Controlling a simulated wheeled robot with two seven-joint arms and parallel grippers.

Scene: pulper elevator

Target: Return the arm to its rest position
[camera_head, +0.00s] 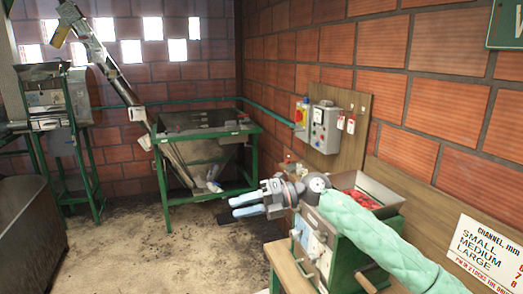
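My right arm, in a green quilted sleeve (375,240), reaches in from the lower right. My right gripper (231,208) points left with two light blue fingers and is above the floor, left of the red-filled machine. The fingers lie close together with at most a thin gap, and I cannot tell whether they are open or shut. Nothing shows held between them. My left arm and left gripper are not in view.
A green-framed machine with a metal hopper (369,181) of red fruit stands under my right forearm. A green-framed tank (205,132) with an inclined chute (110,70) stands behind. A control box (325,128) is on the right wall. Open floor (130,250) lies left.

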